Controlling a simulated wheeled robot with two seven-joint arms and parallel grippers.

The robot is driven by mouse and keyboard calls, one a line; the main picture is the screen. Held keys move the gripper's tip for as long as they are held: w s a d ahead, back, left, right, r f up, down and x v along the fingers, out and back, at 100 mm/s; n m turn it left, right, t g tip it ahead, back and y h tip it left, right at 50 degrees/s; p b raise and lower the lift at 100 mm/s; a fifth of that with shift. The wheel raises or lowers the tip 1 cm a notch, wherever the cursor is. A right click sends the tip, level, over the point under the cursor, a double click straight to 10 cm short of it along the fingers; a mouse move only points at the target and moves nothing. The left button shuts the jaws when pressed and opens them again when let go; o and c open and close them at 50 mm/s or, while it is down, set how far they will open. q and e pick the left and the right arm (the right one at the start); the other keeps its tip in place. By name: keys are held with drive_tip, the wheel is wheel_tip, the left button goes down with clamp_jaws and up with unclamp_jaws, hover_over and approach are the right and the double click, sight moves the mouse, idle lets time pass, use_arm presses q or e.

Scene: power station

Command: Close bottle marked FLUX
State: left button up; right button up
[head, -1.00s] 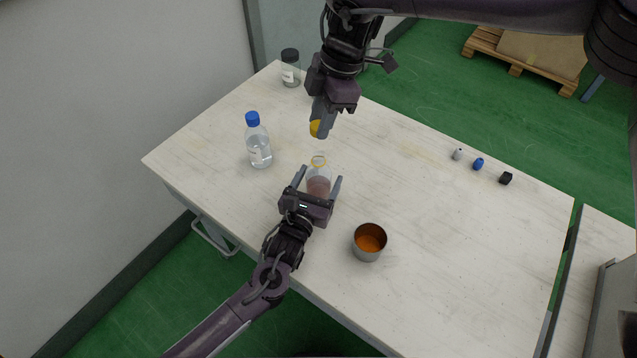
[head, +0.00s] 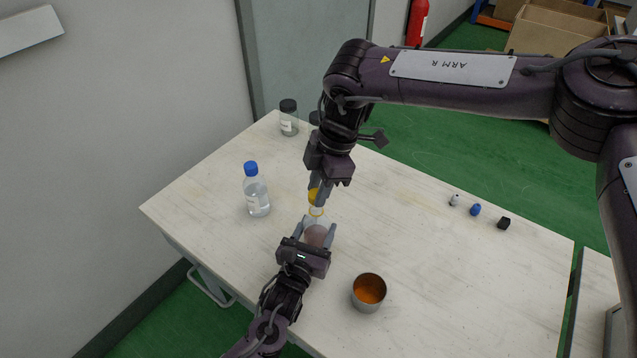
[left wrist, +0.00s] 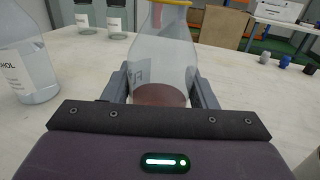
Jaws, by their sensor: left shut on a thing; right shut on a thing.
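A clear bottle (head: 315,235) with reddish-brown contents stands on the table. My left gripper (head: 317,227) is shut around its body from the near side. In the left wrist view the bottle (left wrist: 162,55) fills the middle, with a yellow ring at its neck; its label is partly visible and I cannot read it. My right gripper (head: 318,199) is shut on a yellow cap (head: 313,196) just above the bottle's neck. Whether the cap touches the mouth is unclear.
A blue-capped bottle (head: 256,193) stands left of the held bottle. A metal cup (head: 368,292) with orange contents stands at the right front. Dark-lidded jars (head: 289,119) stand at the back. Small caps, white (head: 454,200), blue (head: 475,210) and black (head: 503,223), lie at right.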

sight(316, 228)
idle(0.4)
drive_tip(key=shift+f, duration=0.85)
drive_tip(key=shift+f, duration=0.6)
drive_tip(key=m+t+h, duration=0.1)
drive_tip(key=m, duration=0.6)
drive_tip(key=m+t+h, duration=0.1)
drive_tip(key=m, duration=0.7)
drive_tip(key=m+t+h, duration=0.1)
drive_tip(key=m+t, duration=0.1)
drive_tip(key=m, duration=0.5)
drive_tip(key=shift+s+a+m, duration=0.35)
drive_tip(key=shift+m, duration=0.05)
drive_tip(key=o, duration=0.9)
drive_tip(key=shift+o, duration=0.2)
